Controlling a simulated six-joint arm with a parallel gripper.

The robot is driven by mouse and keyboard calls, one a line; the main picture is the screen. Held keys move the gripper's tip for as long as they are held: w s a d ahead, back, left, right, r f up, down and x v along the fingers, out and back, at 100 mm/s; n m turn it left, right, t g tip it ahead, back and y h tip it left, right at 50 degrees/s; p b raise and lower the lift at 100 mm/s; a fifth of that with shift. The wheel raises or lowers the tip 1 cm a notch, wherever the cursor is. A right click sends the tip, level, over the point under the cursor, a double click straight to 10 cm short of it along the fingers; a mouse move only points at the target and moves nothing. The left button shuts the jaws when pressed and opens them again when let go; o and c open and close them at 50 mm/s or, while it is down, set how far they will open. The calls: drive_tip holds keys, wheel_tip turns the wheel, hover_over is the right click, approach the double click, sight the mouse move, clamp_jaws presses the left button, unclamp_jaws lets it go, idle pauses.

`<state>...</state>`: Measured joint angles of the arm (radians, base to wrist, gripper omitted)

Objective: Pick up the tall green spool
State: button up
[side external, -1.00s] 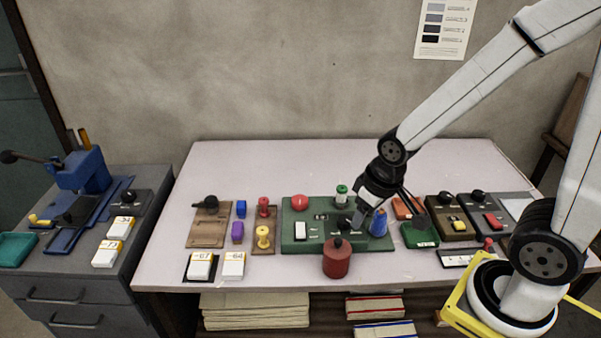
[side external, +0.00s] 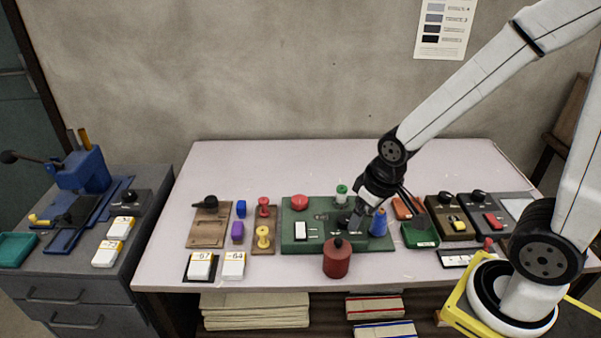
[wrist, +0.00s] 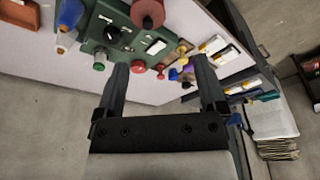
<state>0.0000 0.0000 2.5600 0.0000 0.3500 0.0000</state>
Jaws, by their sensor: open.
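The green spool (side external: 342,193), with a green top and a pale body, stands upright at the back of the green panel (side external: 318,243). In the wrist view the green spool (wrist: 99,61) shows just left of the left finger, outside the gap between the fingers. My gripper (side external: 356,220) points down over the panel's right part, to the right of and nearer the front than the spool. In the wrist view my gripper (wrist: 160,66) is open, with nothing held between its fingers. The fingertips' exact height above the panel is hard to tell.
A blue cone-shaped spool (side external: 378,222) stands close to the right of my gripper. A dark red canister (side external: 336,260) stands in front. A red button (side external: 299,203) lies left of the green spool. Red (side external: 264,206) and yellow (side external: 263,237) spools stand farther left. The table's back is clear.

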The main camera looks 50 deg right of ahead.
drive_tip(key=n+g+h, duration=0.1)
drive_tip(key=n+h, duration=1.2)
drive_tip(key=n, duration=0.6)
approach(341, 189)
drive_tip(key=s+d, duration=0.1)
drive_tip(key=shift+w+d+f+n+t, duration=0.1)
drive_tip(key=shift+w+f+n+t, duration=0.3)
drive_tip(key=shift+n, duration=0.1)
drive_tip(key=shift+x, duration=1.3)
drive_tip(key=shift+s+d, duration=0.1)
drive_tip(key=shift+x, duration=2.55)
